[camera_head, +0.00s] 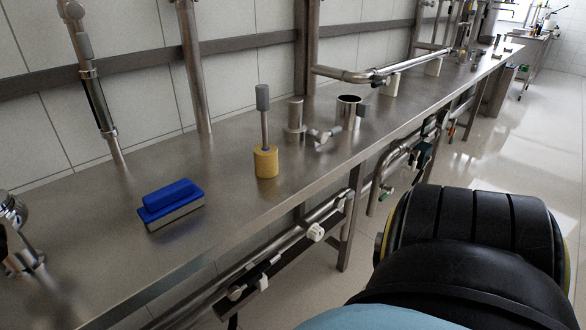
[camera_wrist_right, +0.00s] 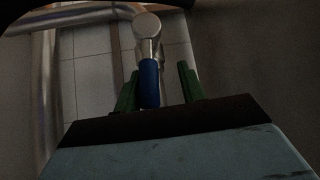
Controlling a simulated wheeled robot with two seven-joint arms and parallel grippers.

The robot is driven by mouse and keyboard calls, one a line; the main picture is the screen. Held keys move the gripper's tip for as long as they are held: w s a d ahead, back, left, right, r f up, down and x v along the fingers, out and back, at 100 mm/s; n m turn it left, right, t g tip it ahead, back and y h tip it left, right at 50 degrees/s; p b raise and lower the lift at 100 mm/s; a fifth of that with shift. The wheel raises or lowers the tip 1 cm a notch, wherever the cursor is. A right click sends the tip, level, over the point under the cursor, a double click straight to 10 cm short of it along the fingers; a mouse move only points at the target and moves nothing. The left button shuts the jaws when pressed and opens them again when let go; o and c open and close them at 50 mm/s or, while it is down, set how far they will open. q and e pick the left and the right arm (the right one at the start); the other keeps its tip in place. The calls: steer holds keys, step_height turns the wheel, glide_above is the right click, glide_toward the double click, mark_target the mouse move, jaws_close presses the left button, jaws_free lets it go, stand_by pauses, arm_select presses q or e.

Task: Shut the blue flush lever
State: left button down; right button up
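The blue flush lever (camera_wrist_right: 149,82) shows in the right wrist view. It hangs down from a round steel valve body (camera_wrist_right: 147,27) on a pipe. My right gripper (camera_wrist_right: 158,88) is open, with one green finger on each side of the lever in the picture. The lever looks nearer to the left finger, and a gap shows on the right. I cannot tell whether a finger touches it. In the head view my right arm fills the lower right, and I cannot make out the lever for certain. My left gripper is not in view.
A long steel bench (camera_head: 90,215) runs to the far right. On it are a blue-topped block (camera_head: 172,200), a yellow cylinder with a rod (camera_head: 265,160) and a steel cup (camera_head: 349,110). Pipes with white fittings (camera_head: 315,232) run below its front edge. The floor (camera_head: 480,150) at right is clear.

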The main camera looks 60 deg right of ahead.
steer(key=p+v, duration=0.3)
steer(key=v, duration=1)
steer(key=s+d+f+n+g+h+p, duration=0.3)
steer(key=s+f+g+h+p, duration=0.1)
steer(key=s+f+p, duration=0.1)
steer(key=s+d+f+n+g+h+p, duration=0.4)
steer(key=s+f+g+p, duration=0.1)
steer(key=f+p, duration=0.1)
steer(key=shift+s+f, duration=0.2)
steer(key=shift+f, duration=0.7)
